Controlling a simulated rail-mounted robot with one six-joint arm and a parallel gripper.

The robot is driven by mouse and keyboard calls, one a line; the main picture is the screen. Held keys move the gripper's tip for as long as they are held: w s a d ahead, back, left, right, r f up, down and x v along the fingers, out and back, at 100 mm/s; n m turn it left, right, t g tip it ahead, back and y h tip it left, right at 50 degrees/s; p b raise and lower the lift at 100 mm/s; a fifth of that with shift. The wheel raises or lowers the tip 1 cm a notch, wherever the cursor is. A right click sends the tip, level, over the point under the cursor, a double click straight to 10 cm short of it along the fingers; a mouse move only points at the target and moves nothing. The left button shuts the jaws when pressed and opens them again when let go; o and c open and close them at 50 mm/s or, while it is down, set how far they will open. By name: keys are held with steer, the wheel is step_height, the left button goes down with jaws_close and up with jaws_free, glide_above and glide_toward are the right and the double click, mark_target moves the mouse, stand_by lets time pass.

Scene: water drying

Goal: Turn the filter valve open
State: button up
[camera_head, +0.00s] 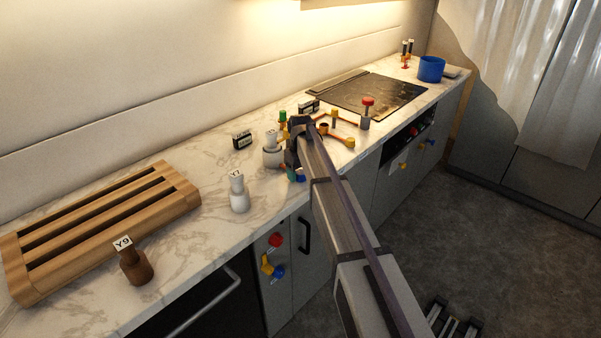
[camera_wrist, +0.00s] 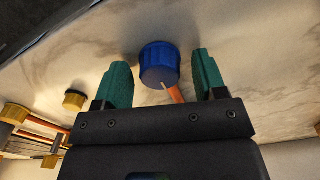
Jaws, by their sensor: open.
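A round blue knob (camera_wrist: 159,64) shows in the wrist view, with an orange-copper stem or pointer (camera_wrist: 175,94) beside it. My gripper (camera_wrist: 163,75) is open, its two teal fingertips on either side of the blue knob. Gaps show on both sides, so the fingers do not appear to grip it. In the head view my gripper (camera_head: 296,152) is over the counter's front part, and a small blue part (camera_head: 300,174) shows just below it. My arm hides much of that spot. No label for the filter valve is readable, so I cannot tell for sure which knob it is.
A yellow knob (camera_wrist: 75,100) sits left of the fingers in the wrist view. White bottles (camera_head: 239,195), copper piping (camera_head: 341,136) and a red-topped valve (camera_head: 367,112) stand on the marble counter.

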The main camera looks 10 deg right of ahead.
mark_target(300, 172)
step_height(300, 172, up, 11)
steer(key=p, duration=1)
steer(key=shift+p, duration=0.4)
steer(key=shift+f, duration=0.15)
steer(key=s+m, duration=0.4)
steer(key=s, duration=3.1)
steer(key=shift+s+f+m+b, duration=0.2)
steer(key=shift+f+m+b, duration=0.2)
steer(key=shift+b, duration=0.05)
steer(key=shift+d, duration=0.1)
